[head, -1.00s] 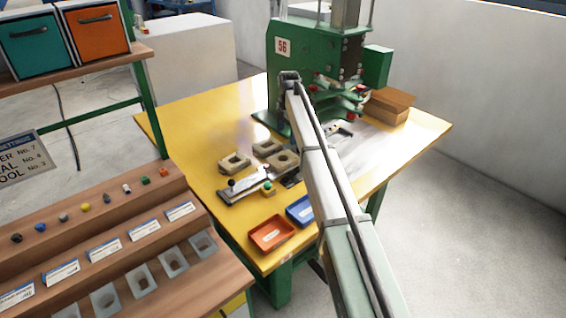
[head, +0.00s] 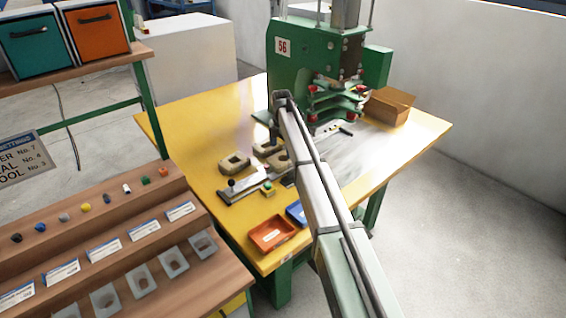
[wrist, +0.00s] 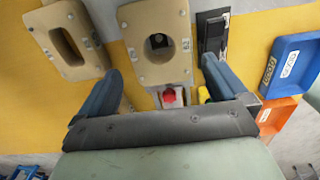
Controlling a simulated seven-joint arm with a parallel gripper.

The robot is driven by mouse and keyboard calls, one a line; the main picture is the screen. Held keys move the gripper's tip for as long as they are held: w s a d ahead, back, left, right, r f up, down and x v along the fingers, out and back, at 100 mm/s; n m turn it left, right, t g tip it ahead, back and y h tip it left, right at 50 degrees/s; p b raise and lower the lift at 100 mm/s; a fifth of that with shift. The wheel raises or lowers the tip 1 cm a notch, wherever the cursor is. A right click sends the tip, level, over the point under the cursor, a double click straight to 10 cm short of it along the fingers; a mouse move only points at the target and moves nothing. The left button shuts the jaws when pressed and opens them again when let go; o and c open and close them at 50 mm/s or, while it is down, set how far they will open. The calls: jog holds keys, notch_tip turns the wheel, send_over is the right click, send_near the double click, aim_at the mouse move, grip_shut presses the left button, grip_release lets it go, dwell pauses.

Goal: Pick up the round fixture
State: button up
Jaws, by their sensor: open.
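The round fixture (wrist: 155,62) is a tan block with a round hole and a small label. In the wrist view it lies ahead of and between the fingers of my gripper (wrist: 161,68), which is open and empty. In the head view the round fixture (head: 277,160) appears to be the block beside my arm, partly hidden by it. My gripper (head: 273,127) hangs above the group of fixtures, its fingers hard to make out there. A second tan fixture with an oblong hole (wrist: 87,58) lies left of it in the wrist view.
Another tan fixture (head: 234,163) sits on the yellow table (head: 190,125). A metal slide with a black knob (head: 243,185) lies in front. Orange (head: 271,236) and blue (head: 295,212) trays stand near the front edge. The green press (head: 290,70) and a cardboard box (head: 389,107) are behind.

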aim_at(283, 156)
jog(key=shift+w+d+f, duration=0.1)
jog(key=shift+f, duration=1.2)
jog(key=shift+w+d+f, duration=0.1)
jog(key=shift+f, duration=1.2)
jog(key=c, duration=0.9)
